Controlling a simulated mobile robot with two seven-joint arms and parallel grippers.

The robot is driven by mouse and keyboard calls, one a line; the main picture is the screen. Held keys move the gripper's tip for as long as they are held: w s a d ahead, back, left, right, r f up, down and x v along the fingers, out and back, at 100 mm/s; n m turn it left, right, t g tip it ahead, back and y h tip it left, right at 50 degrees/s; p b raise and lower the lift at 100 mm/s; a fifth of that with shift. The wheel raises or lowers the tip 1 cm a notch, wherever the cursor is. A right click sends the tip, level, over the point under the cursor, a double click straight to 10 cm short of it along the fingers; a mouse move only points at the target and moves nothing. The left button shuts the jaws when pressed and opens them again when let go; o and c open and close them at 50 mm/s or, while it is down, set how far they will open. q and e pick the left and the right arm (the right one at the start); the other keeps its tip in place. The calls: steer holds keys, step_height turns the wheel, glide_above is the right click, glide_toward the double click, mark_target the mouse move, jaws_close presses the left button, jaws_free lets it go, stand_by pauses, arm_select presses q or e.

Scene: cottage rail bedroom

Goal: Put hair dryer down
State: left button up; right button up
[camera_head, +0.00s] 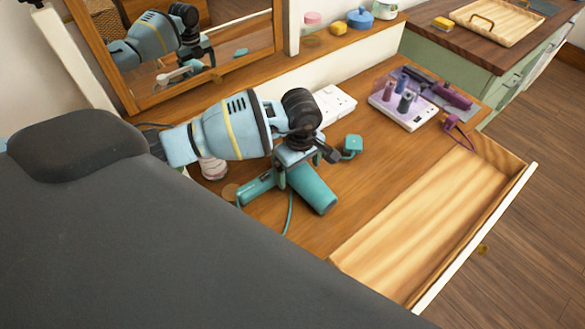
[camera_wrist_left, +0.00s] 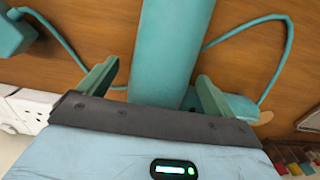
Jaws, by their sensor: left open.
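The teal hair dryer (camera_head: 316,190) lies on the wooden dresser top under my left gripper (camera_head: 292,172). Its thin cord runs over the wood. In the left wrist view the dryer (camera_wrist_left: 165,50) passes between the two teal fingers of my left gripper (camera_wrist_left: 155,90). The fingers stand apart, with a gap on both sides of the dryer. Part of the dryer is hidden by the gripper. A teal plug (camera_head: 351,145) lies on the dresser beside the gripper. My right gripper is not in view.
A white power strip (camera_head: 335,102) is behind the gripper. A white holder (camera_head: 412,122) with purple and dark rollers stands to the right. The open drawer (camera_head: 425,232) in front is empty. A framed mirror (camera_head: 122,98) stands at the back left. Bare wood lies between dryer and drawer.

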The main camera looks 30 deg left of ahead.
arm_select(q)
steer(key=shift+f, duration=0.65)
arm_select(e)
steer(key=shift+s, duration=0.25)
arm_select(q)
steer(key=shift+c, duration=0.4)
steer(key=c, duration=1.3)
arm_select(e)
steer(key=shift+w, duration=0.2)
arm_select(q)
steer(key=shift+r, duration=0.2)
